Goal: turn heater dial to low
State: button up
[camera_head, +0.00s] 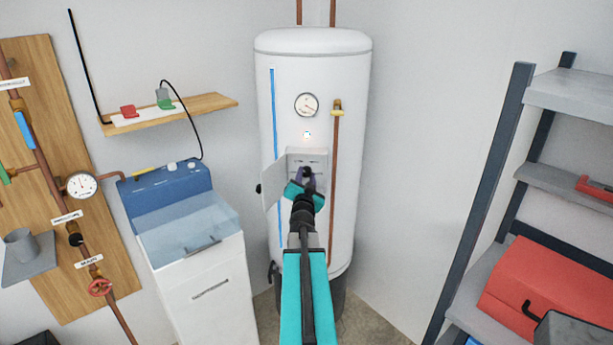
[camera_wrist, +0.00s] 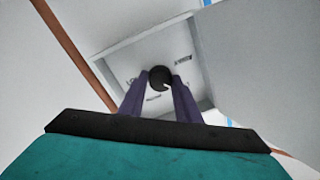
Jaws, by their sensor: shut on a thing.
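The water heater (camera_head: 312,75) is a tall white cylinder in the middle of the head view. A recessed control box (camera_head: 322,158) sits in its front, with its small door (camera_head: 272,185) swung open to the left. The dark round dial (camera_head: 308,171) is inside the box; it also shows in the wrist view (camera_wrist: 159,76). A small pale mark shows near the dial's edge, with tiny labels around it too blurred to read surely. My gripper (camera_head: 305,176) has its purple fingers (camera_wrist: 160,92) on both sides of the dial, shut on it.
A copper pipe (camera_head: 334,200) runs down the heater just right of the box. A gauge (camera_head: 307,104) and a small light (camera_head: 307,135) are above it. A blue and white washing unit (camera_head: 195,245) stands left; a metal rack (camera_head: 492,190) stands right.

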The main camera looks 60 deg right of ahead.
jog(key=shift+f, duration=0.25)
jog(key=o, duration=0.8)
jog(key=shift+o, duration=1.3)
jog(key=shift+r, duration=0.15)
jog(key=shift+a, duration=0.15)
